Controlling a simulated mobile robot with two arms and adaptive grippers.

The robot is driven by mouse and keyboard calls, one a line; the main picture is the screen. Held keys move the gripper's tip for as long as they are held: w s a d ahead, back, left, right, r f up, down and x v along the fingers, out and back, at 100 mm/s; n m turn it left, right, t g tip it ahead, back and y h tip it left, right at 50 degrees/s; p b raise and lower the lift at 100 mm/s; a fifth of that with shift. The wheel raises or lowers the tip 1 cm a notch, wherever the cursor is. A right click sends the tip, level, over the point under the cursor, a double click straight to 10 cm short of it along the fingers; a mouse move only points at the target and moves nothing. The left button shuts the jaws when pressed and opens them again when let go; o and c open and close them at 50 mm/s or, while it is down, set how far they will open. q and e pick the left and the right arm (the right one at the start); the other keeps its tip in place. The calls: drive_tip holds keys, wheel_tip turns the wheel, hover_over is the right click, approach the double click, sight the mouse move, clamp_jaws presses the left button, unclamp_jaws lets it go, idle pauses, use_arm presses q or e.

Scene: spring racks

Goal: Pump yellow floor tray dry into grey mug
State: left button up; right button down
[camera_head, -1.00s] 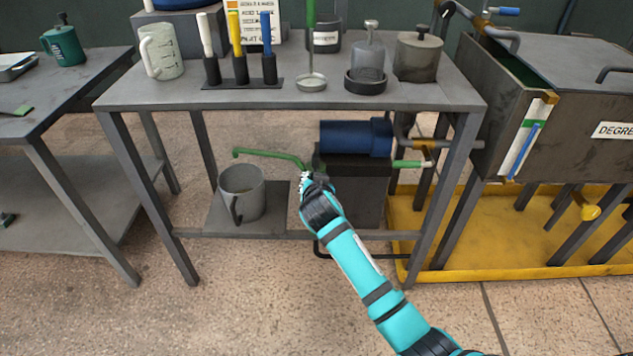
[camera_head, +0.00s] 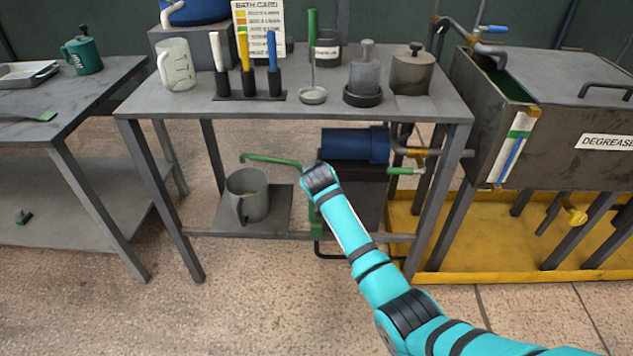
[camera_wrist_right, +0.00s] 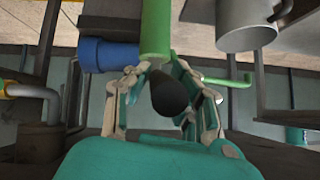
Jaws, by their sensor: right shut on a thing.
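The grey mug (camera_head: 252,207) stands upright on the lower shelf, with the end of the green spout (camera_head: 270,158) above its rim. The yellow floor tray (camera_head: 470,277) lies under the tank at the right; I cannot tell how much liquid is in it. My right gripper (camera_head: 319,177) is at the pump beside the spout, its fingers hidden by my wrist. In the right wrist view its fingers (camera_wrist_right: 158,78) are closed around the black-ended pump handle (camera_wrist_right: 169,95), in front of a green upright (camera_wrist_right: 156,30). The mug also shows there (camera_wrist_right: 245,22). My left gripper is out of view.
A blue motor (camera_head: 352,144) sits on a dark block behind my right arm. Table legs and the shelf edge (camera_head: 290,236) frame the pump. The degreaser tank (camera_head: 550,145) stands at the right. The floor in front is clear.

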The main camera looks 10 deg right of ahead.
drive_tip(key=shift+r, duration=0.1)
idle(0.4)
drive_tip(key=c, duration=1.2)
unclamp_jaws()
drive_tip(key=shift+o, duration=0.2)
drive_tip(key=v, duration=1.2)
